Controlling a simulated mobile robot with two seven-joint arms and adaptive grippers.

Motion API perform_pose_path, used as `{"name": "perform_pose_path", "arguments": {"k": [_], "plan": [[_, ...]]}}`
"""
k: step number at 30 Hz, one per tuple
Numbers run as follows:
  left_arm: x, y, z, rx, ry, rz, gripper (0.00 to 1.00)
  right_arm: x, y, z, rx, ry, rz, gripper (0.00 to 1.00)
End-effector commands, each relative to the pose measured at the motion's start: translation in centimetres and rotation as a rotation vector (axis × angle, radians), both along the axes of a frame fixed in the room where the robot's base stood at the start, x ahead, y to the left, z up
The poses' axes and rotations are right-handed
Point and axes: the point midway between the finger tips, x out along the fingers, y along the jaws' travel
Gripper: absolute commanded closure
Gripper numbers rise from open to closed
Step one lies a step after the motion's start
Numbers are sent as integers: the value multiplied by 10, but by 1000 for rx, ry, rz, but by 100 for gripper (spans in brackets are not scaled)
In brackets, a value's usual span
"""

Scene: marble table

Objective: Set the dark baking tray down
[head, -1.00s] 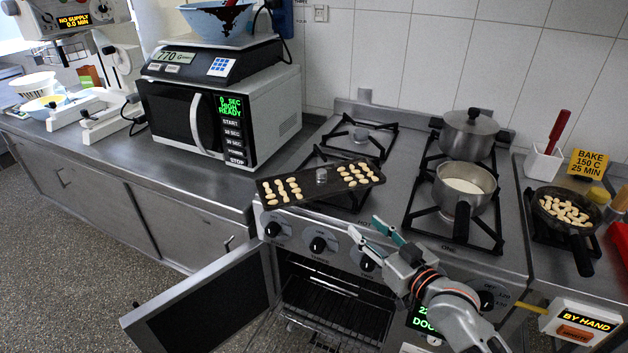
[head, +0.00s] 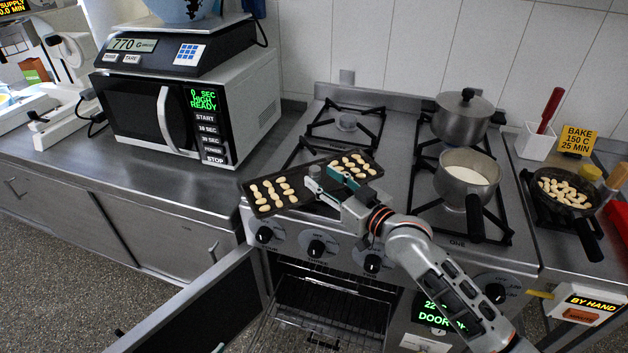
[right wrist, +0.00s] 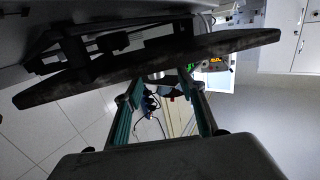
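The dark baking tray (head: 292,203) lies askew over the front left burner, its left end at the stove's front edge. It carries pale oval pieces in two groups, with a metal knob (head: 313,171) between them. My right gripper (head: 325,178) is at the knob. In the right wrist view the tray (right wrist: 230,46) shows edge-on as a dark slab, and the fingers of my right gripper (right wrist: 158,80) stand apart on either side of the knob. The gripper partly hides the tray's middle. My left gripper is not in view.
A saucepan (head: 468,174) and a lidded pot (head: 463,115) stand on the right burners. The oven door (head: 200,315) hangs open below. A microwave (head: 190,105) with a scale on top stands left. The rear left burner (head: 346,122) is clear.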

Motion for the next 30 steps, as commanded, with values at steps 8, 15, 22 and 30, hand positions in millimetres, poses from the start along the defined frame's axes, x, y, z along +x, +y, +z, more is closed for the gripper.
{"name": "perform_pose_path", "arguments": {"k": [8,15,22,30], "plan": [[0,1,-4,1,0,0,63,32,17,-8,1,0,0,60],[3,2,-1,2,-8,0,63,41,24,-10,0,0,-1,60],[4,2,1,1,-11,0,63,41,24,-9,1,1,-1,81],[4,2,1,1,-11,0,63,41,24,-8,3,-2,-1,100]]}}
